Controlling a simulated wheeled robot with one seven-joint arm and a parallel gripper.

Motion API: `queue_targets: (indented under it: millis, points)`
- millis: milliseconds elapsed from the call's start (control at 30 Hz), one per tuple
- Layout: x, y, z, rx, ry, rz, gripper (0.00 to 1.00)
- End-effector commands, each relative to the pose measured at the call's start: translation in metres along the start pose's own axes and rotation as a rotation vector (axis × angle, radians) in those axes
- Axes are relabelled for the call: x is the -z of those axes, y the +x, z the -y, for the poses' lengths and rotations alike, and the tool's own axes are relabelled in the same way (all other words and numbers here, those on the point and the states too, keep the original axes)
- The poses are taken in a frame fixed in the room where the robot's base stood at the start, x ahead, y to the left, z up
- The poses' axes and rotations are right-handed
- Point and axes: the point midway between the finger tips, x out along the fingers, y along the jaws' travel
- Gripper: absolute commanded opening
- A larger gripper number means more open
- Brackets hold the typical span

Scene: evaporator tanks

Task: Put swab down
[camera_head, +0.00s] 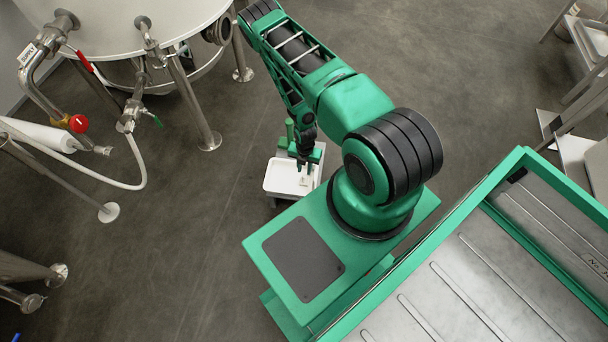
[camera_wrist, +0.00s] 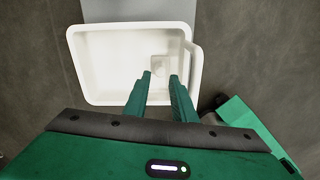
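A small pale, squarish thing (camera_wrist: 159,68), which may be the swab, shows just beyond my fingertips in the wrist view. It blends with the white tray, and I cannot tell whether it rests on the tray floor. My gripper (camera_wrist: 160,76) points down over the tray, its two green fingers apart with a clear gap between them. The white tray (camera_wrist: 84,75) has a raised rim and otherwise looks empty. In the head view, my gripper (camera_head: 304,166) is over the right part of the tray (camera_head: 277,178).
A large steel tank (camera_head: 150,25) on legs stands at the upper left, with valves and a white hose (camera_head: 115,184). A steel rack (camera_head: 580,125) stands at the right. The dark floor (camera_head: 180,230) left of the tray is mostly clear.

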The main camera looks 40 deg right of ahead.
Motion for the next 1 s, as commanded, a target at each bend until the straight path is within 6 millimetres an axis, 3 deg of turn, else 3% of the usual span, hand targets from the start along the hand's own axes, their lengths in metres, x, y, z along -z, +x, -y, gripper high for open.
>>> queue_targets:
  millis: [200, 533, 633, 767, 1000]
  points:
    - [0.000, -0.034, 0.000, 0.000, 0.000, 0.001, 0.24]
    - [-0.001, -0.051, -0.001, 0.000, 0.007, 0.001, 0.24]
    - [-0.008, -0.064, -0.006, 0.000, 0.046, 0.005, 0.24]
    - [-0.025, -0.105, -0.020, 0.002, 0.167, 0.016, 0.24]
    - [-0.054, -0.208, -0.037, 0.009, 0.486, 0.038, 0.24]
